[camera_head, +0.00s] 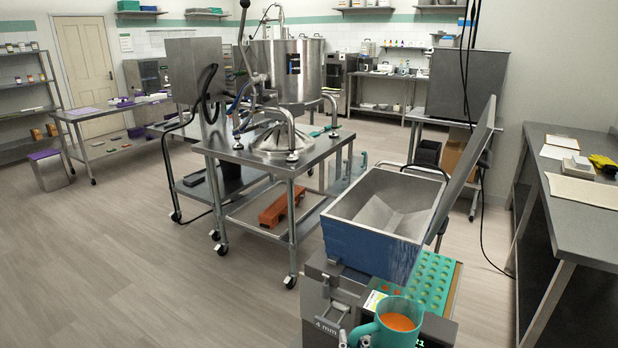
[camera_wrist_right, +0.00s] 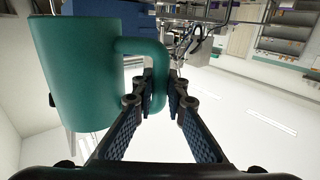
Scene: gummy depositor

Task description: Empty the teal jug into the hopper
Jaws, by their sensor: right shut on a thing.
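The teal jug (camera_head: 379,331) is at the bottom of the head view, its mouth up, with orange liquid inside. In the right wrist view the jug (camera_wrist_right: 72,75) fills the upper left. Its handle (camera_wrist_right: 150,48) runs down between the fingers of my right gripper (camera_wrist_right: 160,85), which is shut on it. The hopper (camera_head: 365,248) is an open steel bin with a blue front, beyond the jug in the head view. Its sloped inside looks empty where I can see it. The jug is apart from the hopper's opening. My left gripper is not in view.
A teal mould (camera_head: 431,283) with round cavities lies right of the hopper's front. A tall raised panel (camera_head: 462,170) stands along the hopper's right side. A wheeled steel table (camera_head: 262,165) with a large kettle is behind left. A grey counter (camera_head: 577,226) is at right.

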